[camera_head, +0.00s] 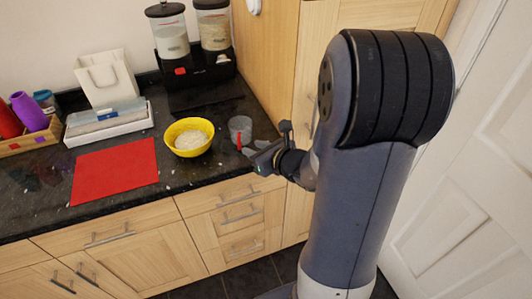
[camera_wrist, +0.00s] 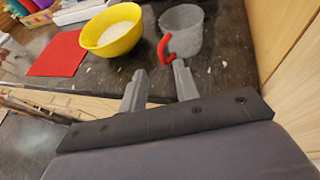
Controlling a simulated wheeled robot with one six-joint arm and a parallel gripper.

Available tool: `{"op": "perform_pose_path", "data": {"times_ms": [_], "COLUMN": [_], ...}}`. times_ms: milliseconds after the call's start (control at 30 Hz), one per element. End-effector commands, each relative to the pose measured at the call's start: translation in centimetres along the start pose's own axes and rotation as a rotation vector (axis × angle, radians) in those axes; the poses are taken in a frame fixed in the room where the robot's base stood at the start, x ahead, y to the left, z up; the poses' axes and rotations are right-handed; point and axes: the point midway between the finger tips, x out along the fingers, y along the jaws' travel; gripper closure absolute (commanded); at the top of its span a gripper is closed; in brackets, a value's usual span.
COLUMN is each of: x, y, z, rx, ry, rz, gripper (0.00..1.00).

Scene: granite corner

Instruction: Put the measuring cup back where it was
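The measuring cup (camera_head: 240,127) is clear grey with a red handle and stands upright on the dark granite counter (camera_head: 185,178), right of the yellow bowl (camera_head: 183,122). In the wrist view the cup (camera_wrist: 183,27) is at the top, with its red handle (camera_wrist: 164,50) facing my gripper. My gripper (camera_wrist: 160,68) is open, its two grey fingers apart. The handle shows just beyond the fingertips, nearer the right one; I cannot tell whether they touch. In the head view my gripper (camera_head: 257,147) is beside the cup, at the counter's front right.
The yellow bowl holds white grains, and a few are scattered around it. A red mat (camera_head: 115,170) lies to the left. Two grain dispensers (camera_head: 190,70) stand behind on a black base. A tall wooden cabinet (camera_head: 270,60) closes off the right side.

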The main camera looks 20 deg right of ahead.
Motion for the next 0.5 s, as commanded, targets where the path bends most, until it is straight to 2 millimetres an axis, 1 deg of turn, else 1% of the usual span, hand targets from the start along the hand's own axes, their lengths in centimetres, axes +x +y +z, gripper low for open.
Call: {"op": "perform_pose_path", "data": {"times_ms": [33, 200, 333, 500], "x": [-1.0, -3.4, -4.3, -4.8], "y": [-0.1, -0.1, -0.1, 0.0], "z": [0.1, 0.1, 0.1, 0.0], "rx": [0.0, -0.001, 0.0, 0.001], "ry": [-0.002, -0.002, -0.001, 0.001], "rz": [-0.005, -0.003, -0.002, 0.0], "gripper": [0.7, 0.7, 0.7, 0.7]}}
